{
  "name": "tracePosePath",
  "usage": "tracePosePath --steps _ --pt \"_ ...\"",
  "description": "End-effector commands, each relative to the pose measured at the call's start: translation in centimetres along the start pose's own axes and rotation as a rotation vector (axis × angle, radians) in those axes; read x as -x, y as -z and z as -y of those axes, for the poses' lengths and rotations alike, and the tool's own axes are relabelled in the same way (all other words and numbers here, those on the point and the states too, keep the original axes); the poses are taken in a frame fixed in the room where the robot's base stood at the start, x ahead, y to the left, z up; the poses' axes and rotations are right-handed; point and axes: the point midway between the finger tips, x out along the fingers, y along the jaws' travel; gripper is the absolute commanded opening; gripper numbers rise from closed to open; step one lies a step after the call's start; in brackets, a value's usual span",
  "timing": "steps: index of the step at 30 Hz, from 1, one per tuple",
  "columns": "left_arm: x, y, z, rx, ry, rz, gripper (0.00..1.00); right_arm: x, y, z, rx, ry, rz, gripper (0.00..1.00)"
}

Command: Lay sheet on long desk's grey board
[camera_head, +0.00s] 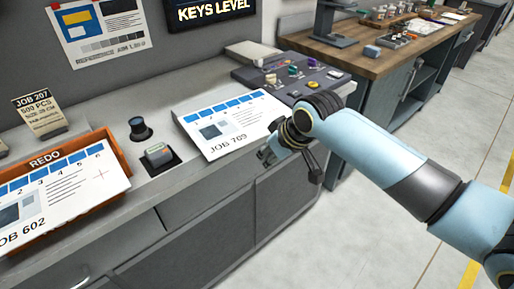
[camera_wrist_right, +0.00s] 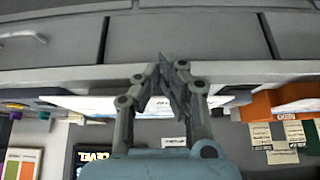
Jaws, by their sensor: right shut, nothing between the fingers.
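A white printed sheet marked JOB 709 (camera_head: 232,118) lies flat on the long grey desk (camera_head: 187,183), near its front edge. A second sheet, JOB 602 (camera_head: 60,185), rests on the orange REDO tray (camera_head: 122,152) at the left. My right gripper (camera_head: 266,157) is shut and empty at the front right edge of the JOB 709 sheet; I cannot tell whether it touches it. In the wrist view the shut fingers (camera_wrist_right: 167,62) are in front of a white sheet (camera_wrist_right: 90,104). A separate grey board under the sheet is hard to make out. My left gripper is out of view.
A dark panel with coloured knobs (camera_head: 290,76) stands right of the JOB 709 sheet. A black knob (camera_head: 140,128) and a small device (camera_head: 158,154) stand between the sheet and the tray. A wooden-topped bench (camera_head: 385,62) is beyond, at the right.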

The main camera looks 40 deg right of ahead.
Motion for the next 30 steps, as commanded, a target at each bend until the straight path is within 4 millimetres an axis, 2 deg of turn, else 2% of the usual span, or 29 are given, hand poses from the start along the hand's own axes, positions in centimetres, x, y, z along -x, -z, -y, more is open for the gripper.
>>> tracePosePath --steps 1,3,9,23,26,30 --pt "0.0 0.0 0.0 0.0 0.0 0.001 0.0 -1.0 0.0 0.1 -0.003 0.002 0.001 0.0" --pt "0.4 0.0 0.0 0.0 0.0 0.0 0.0 -1.4 1.3 0.1 -0.001 0.001 -0.003 0.0" --pt "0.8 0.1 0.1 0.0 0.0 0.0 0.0 -2.6 3.0 0.1 0.0 0.0 0.0 0.0" --pt "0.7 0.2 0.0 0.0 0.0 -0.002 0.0 -2.9 3.5 0.0 0.0 0.0 -0.001 0.0" --pt "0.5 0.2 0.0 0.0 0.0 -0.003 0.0 -3.6 4.7 0.0 -0.001 0.0 -0.003 0.0" --pt "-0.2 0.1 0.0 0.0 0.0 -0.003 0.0 -5.2 7.2 0.1 -0.002 0.001 -0.003 0.0"
